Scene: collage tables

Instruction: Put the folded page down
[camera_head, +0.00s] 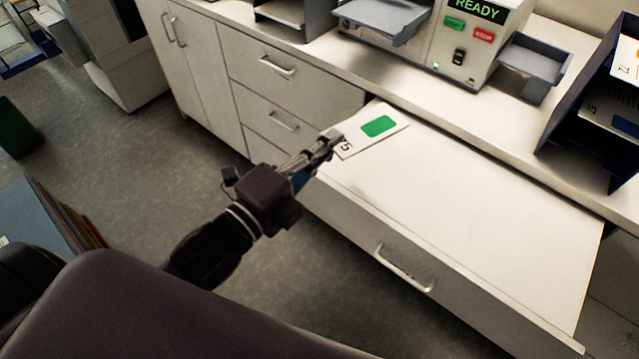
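The folded page (365,131) is white with a green rectangle and a printed number by its left end. It is over the far left corner of the pulled-out white surface (470,225). My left gripper (331,143) reaches in from the lower left, and its fingers look closed on the page's left end. The fingers hide that edge of the page. I cannot tell whether the page touches the surface below or hangs just above it. My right gripper is not in view.
Behind stands a machine (465,45) with a READY display, green and red buttons and grey trays (535,68). A dark sorter (600,100) stands at the right. Drawers (285,95) are at the left. The pulled-out surface is otherwise clear.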

